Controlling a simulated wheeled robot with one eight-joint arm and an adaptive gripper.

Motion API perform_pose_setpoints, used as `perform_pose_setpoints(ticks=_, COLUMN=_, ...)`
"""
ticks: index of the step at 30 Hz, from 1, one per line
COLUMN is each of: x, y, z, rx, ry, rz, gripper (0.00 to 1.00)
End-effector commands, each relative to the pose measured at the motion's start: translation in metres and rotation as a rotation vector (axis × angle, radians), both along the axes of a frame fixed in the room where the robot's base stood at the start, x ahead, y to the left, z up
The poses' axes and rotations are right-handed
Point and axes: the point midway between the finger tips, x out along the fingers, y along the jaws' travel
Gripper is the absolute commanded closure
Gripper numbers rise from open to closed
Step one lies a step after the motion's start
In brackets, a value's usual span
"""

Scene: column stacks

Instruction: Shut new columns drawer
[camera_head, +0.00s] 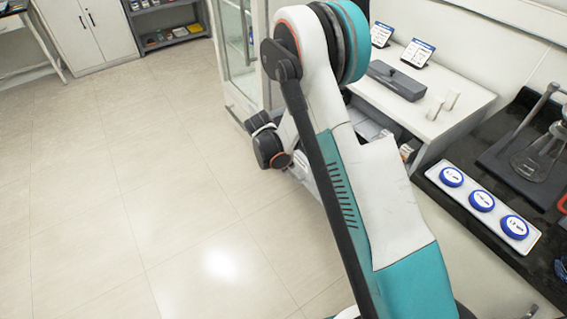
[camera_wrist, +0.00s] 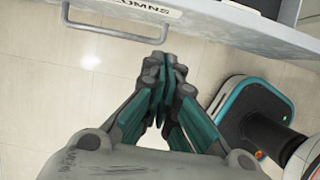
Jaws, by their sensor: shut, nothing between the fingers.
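The drawer (camera_wrist: 230,28) stands pulled out at the top of the wrist view. Its pale front carries a label that reads "...UMNS", with the rest cut off. A grey bar handle (camera_wrist: 88,32) sticks out from that front. My gripper (camera_wrist: 165,60) is shut and empty, its fingertips close to the handle's right end. I cannot tell whether they touch it. In the head view, an open drawer (camera_head: 367,124) shows under the white bench, partly covered by my arm. My fingertips cannot be made out there.
The white bench (camera_head: 470,103) holds a grey box (camera_head: 397,80), two small white blocks and two cards on stands. A dark counter on the right bears a white tray (camera_head: 433,172) with blue-rimmed discs and a flask. A glass-door cabinet (camera_head: 237,45) stands behind. The floor at left is clear.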

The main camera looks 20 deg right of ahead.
Motion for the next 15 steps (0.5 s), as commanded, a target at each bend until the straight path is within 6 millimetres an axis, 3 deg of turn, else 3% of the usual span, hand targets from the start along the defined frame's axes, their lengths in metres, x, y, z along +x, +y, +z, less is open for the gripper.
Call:
perform_pose_setpoints(ticks=1, x=0.001, y=-0.004, z=-0.014, rx=0.0, ry=0.0, rz=-0.001, gripper=1.0)
perform_pose_setpoints(ticks=5, x=0.004, y=-0.013, z=-0.036, rx=0.0, ry=0.0, rz=-0.002, gripper=1.0)
perform_pose_setpoints(ticks=9, x=0.01, y=-0.034, z=-0.033, rx=0.001, ry=0.001, rz=-0.004, gripper=1.0)
perform_pose_setpoints(ticks=15, x=0.015, y=-0.048, z=-0.031, rx=0.001, ry=0.0, rz=-0.002, gripper=1.0)
